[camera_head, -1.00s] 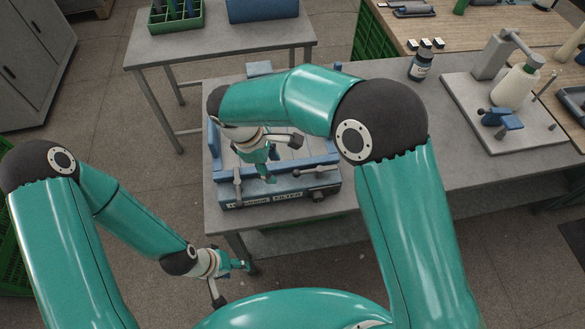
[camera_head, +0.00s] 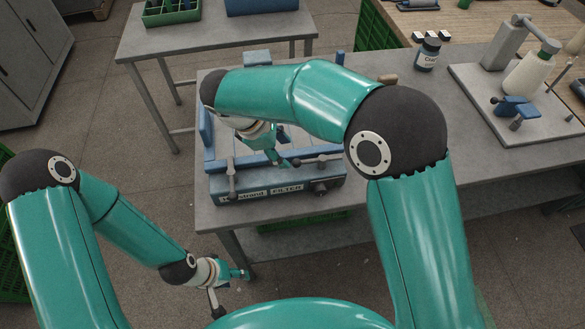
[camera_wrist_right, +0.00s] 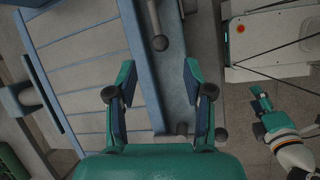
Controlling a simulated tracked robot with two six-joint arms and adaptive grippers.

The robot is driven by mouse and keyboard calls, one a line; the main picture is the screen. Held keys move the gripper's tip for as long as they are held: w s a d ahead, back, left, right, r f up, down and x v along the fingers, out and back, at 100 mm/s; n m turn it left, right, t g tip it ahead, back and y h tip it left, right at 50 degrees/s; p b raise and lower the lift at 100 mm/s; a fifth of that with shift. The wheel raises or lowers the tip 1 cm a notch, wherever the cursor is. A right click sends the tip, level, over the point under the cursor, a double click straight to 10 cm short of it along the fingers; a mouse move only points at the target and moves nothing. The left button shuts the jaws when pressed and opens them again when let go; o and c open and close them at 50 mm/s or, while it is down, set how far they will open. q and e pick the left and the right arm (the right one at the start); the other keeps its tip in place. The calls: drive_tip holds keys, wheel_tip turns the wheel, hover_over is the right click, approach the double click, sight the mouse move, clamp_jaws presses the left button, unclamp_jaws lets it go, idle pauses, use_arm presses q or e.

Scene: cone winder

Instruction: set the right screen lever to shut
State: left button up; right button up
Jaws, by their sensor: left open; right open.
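The blue filter unit (camera_head: 270,191) stands on the grey table, with a lever at each side of its front. The right screen lever (camera_head: 318,158) lies sideways, its dark knob pointing left. In the right wrist view this lever (camera_wrist_right: 154,22) comes down from the top edge. Its knob lies just beyond the gap between my right fingertips. My right gripper (camera_head: 277,156) is open, empty and over the unit; both fingers (camera_wrist_right: 158,70) show in the wrist view. The left lever (camera_head: 232,178) points toward the front. My left gripper (camera_head: 240,273) is open and empty, in front of the table.
My right forearm crosses above the unit and hides its back part. A second table (camera_head: 215,45) with a green crate (camera_head: 172,12) stands behind.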

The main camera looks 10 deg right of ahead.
sight(293, 161)
drive_tip(key=b+x, duration=0.4)
drive_tip(key=x, duration=0.2)
drive_tip(key=shift+d+f, duration=0.1)
drive_tip(key=shift+f, duration=0.1)
drive_tip(key=shift+c, duration=0.2)
clamp_jaws()
